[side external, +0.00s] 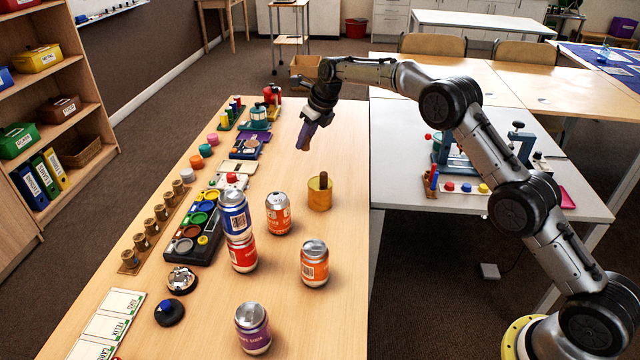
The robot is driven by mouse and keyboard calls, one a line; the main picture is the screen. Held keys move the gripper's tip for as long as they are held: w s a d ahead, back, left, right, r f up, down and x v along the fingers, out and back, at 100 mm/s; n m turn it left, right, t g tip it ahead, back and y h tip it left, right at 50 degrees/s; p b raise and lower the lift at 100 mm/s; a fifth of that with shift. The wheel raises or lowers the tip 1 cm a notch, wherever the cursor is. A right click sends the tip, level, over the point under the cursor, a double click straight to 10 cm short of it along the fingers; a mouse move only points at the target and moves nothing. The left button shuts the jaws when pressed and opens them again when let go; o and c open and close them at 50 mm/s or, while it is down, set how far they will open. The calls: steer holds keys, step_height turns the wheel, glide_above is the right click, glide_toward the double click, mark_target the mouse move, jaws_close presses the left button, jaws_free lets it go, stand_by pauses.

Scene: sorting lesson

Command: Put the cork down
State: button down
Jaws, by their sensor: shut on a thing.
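My gripper (304,142) hangs above the far right part of the wooden table, pointing down. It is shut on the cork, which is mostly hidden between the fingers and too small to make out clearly. The gripper is behind and slightly left of a yellow cup (319,198), apart from it. A brown upright piece (323,181) shows at the top of that cup; I cannot tell what it is. Bare table top lies below and around the gripper.
Several soda cans stand nearby, including an orange one (278,213) and a blue one (235,212) stacked on a red one (242,253). The table's back right is clear.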

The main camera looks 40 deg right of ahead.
glide_above(312, 179)
steer(key=s, duration=0.2)
step_height(312, 179, down, 5)
step_height(312, 179, down, 3)
steer(key=shift+w+d+f+m, duration=0.1)
steer(key=shift+d+m, duration=0.05)
steer(key=shift+m, duration=0.15)
steer(key=shift+f, duration=2.1)
steer(key=shift+f, duration=0.15)
steer(key=c, duration=0.7)
jaws_free()
steer(key=v, duration=1.2)
